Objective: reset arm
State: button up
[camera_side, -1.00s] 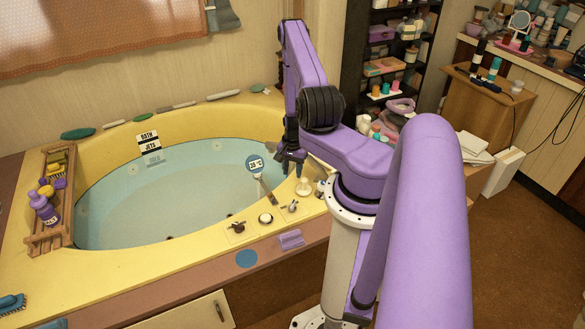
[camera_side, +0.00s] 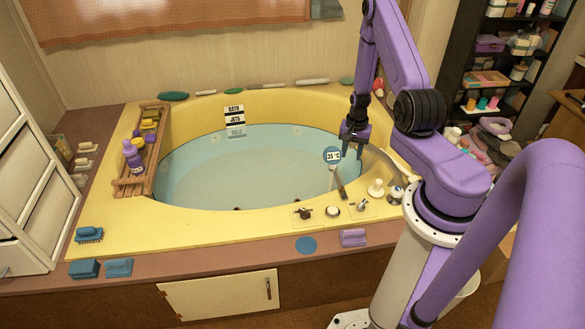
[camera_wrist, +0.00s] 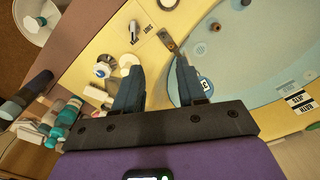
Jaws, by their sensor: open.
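My gripper (camera_side: 353,142) hangs fingers-down over the right end of the yellow corner tub (camera_side: 200,232), near the round temperature sign (camera_side: 332,155). In the wrist view my gripper (camera_wrist: 158,66) shows two dark fingers spread apart, with nothing between them. Part of the sign is hidden behind one finger there. My purple arm is bent, rising from its base beside the tub's right end. The tub holds pale blue water (camera_side: 235,180).
Several controls, including a white knob (camera_side: 333,211), sit on the tub's front rim. A wooden rack (camera_side: 133,180) with a purple bottle (camera_side: 133,158) spans the left end. Dark shelves (camera_side: 505,70) stand behind my arm.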

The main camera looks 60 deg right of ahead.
jog(key=w+a+r+n, duration=0.4)
jog(key=a+r+n, duration=0.1)
jog(key=a+r, duration=0.25)
jog(key=w+a+r+n, duration=0.4)
jog(key=w+a+r, duration=0.15)
jog(key=a, duration=0.25)
jog(key=s+a+r+n, duration=0.3)
jog(key=a+r+n, duration=0.1)
jog(key=a, duration=0.2)
jog(key=s+a+r+n, duration=0.3)
jog(key=a+r, duration=0.2)
jog(key=a, duration=0.1)
jog(key=s+a+r+n, duration=0.3)
jog(key=s+r+n, duration=0.1)
jog(key=s, duration=0.5)
jog(key=s+a+r+n, duration=0.3)
jog(key=s+n, duration=0.4)
jog(key=s, duration=0.3)
jog(key=shift+s+a+r, duration=0.2)
jog(key=shift+a+r, duration=0.1)
jog(key=shift+r, duration=0.4)
